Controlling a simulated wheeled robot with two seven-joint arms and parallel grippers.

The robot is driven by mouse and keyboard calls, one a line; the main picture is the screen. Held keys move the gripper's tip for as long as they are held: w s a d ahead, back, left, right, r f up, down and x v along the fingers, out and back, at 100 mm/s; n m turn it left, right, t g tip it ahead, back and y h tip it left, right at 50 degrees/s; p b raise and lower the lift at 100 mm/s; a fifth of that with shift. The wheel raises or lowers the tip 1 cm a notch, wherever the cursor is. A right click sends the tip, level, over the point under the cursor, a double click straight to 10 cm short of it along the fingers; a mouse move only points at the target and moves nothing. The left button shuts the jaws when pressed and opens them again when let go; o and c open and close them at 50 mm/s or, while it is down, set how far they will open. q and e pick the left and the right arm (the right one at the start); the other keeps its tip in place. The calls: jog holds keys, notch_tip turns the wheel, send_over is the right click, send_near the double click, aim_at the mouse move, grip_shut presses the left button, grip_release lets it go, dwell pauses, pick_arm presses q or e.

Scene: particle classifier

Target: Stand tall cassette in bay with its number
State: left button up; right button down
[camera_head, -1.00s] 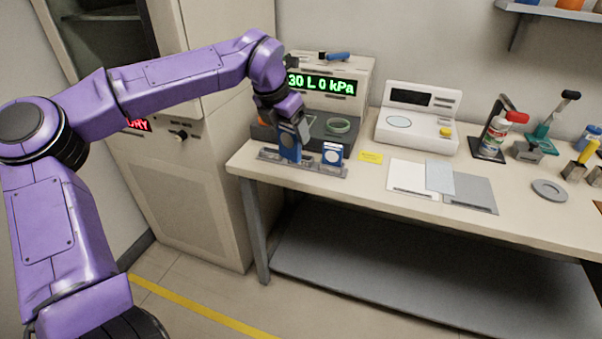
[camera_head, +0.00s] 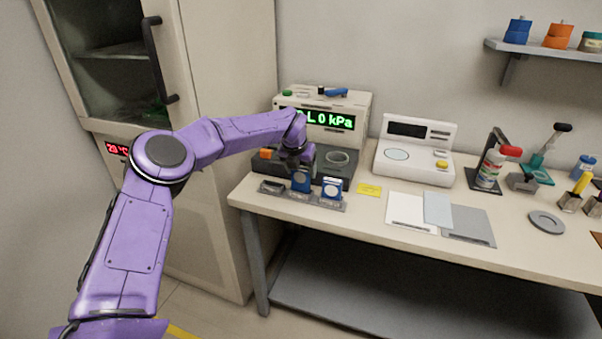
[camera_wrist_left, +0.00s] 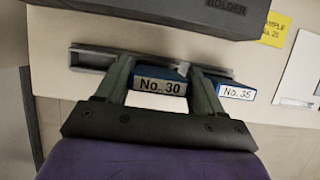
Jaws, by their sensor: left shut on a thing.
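My left gripper (camera_head: 300,158) is at the rack, its two fingers (camera_wrist_left: 163,88) on either side of a blue cassette (camera_head: 301,181). The jaws are shut on this cassette, whose white label in the wrist view reads "No. 30" (camera_wrist_left: 160,86). It looks upright at the middle bay of the low grey rack (camera_head: 271,187); whether it is fully seated is hidden. A second blue cassette (camera_head: 332,188), labelled "No. 35" (camera_wrist_left: 237,92), stands in the right bay. The left bay (camera_wrist_left: 92,58) is empty. My right gripper is out of view.
A yellow card (camera_head: 369,190), a white device (camera_head: 415,150) and flat sheets (camera_head: 410,208) lie to the right. A tall cabinet (camera_head: 215,120) stands left.

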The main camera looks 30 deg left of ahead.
pick_arm(q)
jog(key=shift+s+f, duration=0.1)
jog(key=shift+f, duration=1.15)
jog(key=o, duration=1.1)
jog(key=shift+c, duration=0.2)
jog(key=shift+r, duration=0.45)
jog(key=b+v, duration=0.1)
jog(key=v, duration=1)
jog(key=shift+s+r, duration=0.2)
jog(key=shift+d, duration=0.15)
